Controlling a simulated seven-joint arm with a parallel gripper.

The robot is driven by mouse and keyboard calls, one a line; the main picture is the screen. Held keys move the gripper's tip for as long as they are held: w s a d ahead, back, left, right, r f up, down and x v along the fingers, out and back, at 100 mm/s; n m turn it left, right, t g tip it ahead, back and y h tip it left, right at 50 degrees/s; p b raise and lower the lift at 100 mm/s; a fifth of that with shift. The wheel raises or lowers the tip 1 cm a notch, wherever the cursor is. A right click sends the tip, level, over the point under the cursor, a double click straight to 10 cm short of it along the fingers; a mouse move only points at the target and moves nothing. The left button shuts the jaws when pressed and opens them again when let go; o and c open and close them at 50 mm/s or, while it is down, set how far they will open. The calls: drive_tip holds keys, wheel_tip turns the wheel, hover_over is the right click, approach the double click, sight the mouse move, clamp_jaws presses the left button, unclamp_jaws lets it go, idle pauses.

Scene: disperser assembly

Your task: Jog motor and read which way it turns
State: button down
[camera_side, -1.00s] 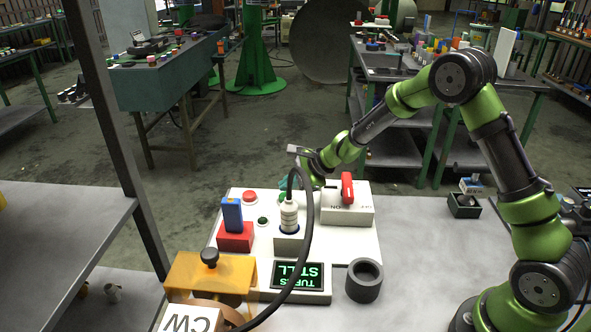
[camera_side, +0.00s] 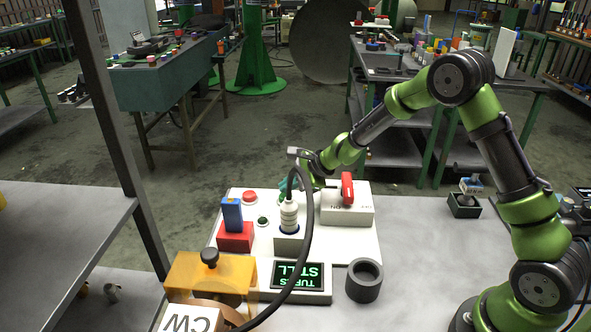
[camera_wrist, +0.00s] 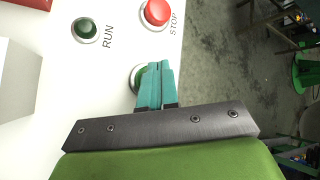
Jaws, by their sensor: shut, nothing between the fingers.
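My gripper (camera_wrist: 155,82) is shut and empty, its teal fingers pointing at a green button (camera_wrist: 137,76) on the white panel. The fingertips overlap this button in the wrist view and hide part of it; I cannot tell if they touch it. The RUN button (camera_wrist: 86,29) is dark green, and the STOP button (camera_wrist: 156,12) is red. The display (camera_side: 297,275) reads "TURNS STILL", upside down in the side view. A white block marked "CW" (camera_side: 190,320) is at the lower left.
A white plug (camera_side: 289,215) with a black cable (camera_side: 307,225) stands on the panel. A box with a red rotary switch (camera_side: 347,188) is to its right. A blue-and-red part (camera_side: 235,238), a yellow guard (camera_side: 212,272) and a dark ring (camera_side: 364,280) are near. The bench at right is partly clear.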

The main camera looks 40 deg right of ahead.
drive_tip(key=shift+f, duration=0.2)
drive_tip(key=shift+f, duration=0.95)
idle(0.9)
drive_tip(key=shift+r, duration=1.35)
drive_tip(key=shift+r, duration=2.5)
